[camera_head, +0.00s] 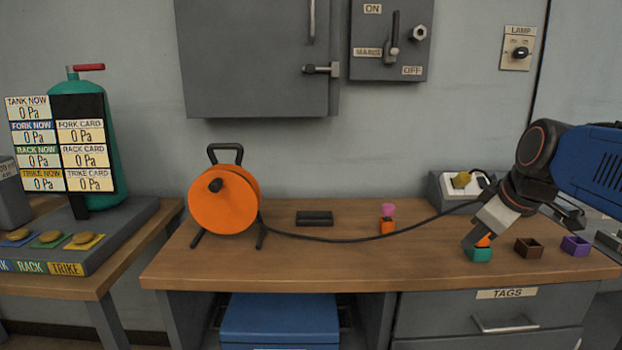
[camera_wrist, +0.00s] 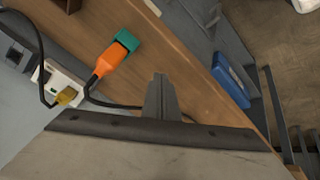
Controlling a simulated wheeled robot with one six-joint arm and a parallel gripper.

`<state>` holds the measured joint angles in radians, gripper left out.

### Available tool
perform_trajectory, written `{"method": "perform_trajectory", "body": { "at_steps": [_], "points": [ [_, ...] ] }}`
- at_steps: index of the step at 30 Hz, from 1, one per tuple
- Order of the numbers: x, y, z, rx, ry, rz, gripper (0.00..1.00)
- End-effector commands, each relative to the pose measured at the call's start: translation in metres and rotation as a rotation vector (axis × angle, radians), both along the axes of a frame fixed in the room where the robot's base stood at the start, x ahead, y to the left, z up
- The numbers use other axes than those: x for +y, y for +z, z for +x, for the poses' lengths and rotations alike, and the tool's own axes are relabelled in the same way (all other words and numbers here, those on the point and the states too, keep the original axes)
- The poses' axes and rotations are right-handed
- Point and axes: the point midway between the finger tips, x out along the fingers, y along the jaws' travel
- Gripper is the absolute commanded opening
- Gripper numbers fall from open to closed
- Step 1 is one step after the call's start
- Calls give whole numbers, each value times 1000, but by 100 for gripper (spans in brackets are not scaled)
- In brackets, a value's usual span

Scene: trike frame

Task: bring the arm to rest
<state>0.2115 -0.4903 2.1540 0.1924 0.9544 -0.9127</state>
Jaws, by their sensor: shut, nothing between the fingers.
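My gripper (camera_head: 470,243) is at the right of the bench, low over the wooden top, with its fingers together and nothing between them. In the wrist view the shut fingers (camera_wrist: 160,85) point over the bench, apart from the teal block and orange piece. The teal block (camera_head: 479,255) sits just beside the fingertips in the head view; it also shows in the wrist view (camera_wrist: 127,40). An orange piece (camera_wrist: 111,62) meets the teal block, and in the head view my gripper partly hides it. Whether it is seated in the block I cannot tell.
A cable runs from the orange reel (camera_head: 224,200) across the bench to the right. A white socket box (camera_head: 462,185) with a yellow plug stands behind. Brown (camera_head: 528,247) and purple (camera_head: 575,245) holders sit right of my gripper. The bench's left middle is mostly clear.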

Motion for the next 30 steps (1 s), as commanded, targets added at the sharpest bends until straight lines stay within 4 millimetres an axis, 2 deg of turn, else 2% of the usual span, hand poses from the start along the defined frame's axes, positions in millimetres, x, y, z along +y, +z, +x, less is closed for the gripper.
{"method": "perform_trajectory", "body": {
  "at_steps": [1, 9, 12, 15, 20, 30],
  "points": [
    [10, -15, -20, 18, -45, 27, 0],
    [38, -94, -110, 106, -347, 167, 0],
    [41, -119, -136, 126, -441, 202, 0],
    [43, -137, -153, 139, -509, 226, 0],
    [43, -150, -165, 147, -562, 242, 0],
    [43, -150, -166, 147, -568, 244, 0]
  ]
}}
